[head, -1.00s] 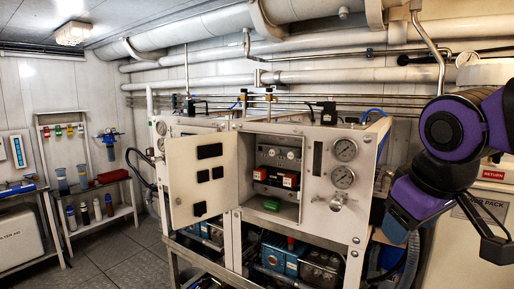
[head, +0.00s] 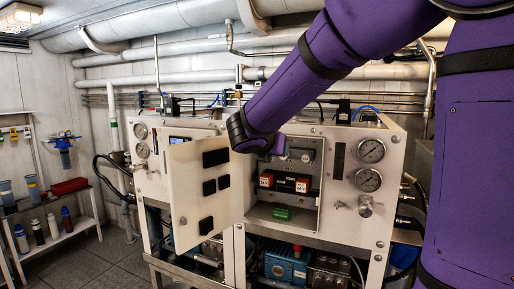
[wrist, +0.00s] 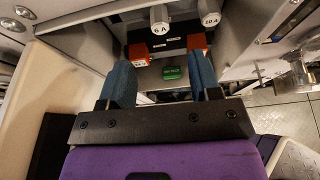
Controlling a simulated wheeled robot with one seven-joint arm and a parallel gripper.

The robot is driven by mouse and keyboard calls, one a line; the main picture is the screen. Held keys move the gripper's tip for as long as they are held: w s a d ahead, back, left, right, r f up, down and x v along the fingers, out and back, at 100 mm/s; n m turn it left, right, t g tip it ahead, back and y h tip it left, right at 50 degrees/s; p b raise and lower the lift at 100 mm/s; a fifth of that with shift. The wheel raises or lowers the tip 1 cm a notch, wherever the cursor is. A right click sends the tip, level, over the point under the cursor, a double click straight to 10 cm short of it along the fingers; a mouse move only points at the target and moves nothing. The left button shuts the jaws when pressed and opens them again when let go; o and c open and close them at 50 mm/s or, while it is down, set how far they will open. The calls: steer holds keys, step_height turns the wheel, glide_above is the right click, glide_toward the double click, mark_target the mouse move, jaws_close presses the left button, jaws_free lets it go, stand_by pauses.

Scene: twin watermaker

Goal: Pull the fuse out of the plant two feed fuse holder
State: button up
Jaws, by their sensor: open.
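Two white fuse-holder knobs face me in the open cabinet. The one marked 6 A (wrist: 159,19) is near the top middle of the wrist view, and the one marked 10 A (wrist: 210,14) is to its right. I cannot read which is the plant two feed. My gripper (wrist: 161,82) is open and empty, its two blue fingers pointing into the cabinet, with the 6 A knob roughly between their lines and beyond the tips. In the head view one white knob (head: 305,155) shows; my wrist hides the other, and my fingers are not clear there.
Red blocks (wrist: 138,54) beside a black one and a green block (wrist: 173,73) lie below the knobs. The cabinet door (head: 205,195) stands open at left. Gauges (head: 370,150) are on the panel at right. Pipes run above.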

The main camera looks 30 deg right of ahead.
steer(key=x, duration=1)
steer(key=shift+w+d, duration=0.2)
steer(key=shift+w, duration=0.1)
jaws_close()
steer(key=shift+s+a, duration=0.95)
steer(key=shift+a, duration=0.2)
steer(key=shift+s+a, duration=0.9)
steer(key=shift+a, duration=0.3)
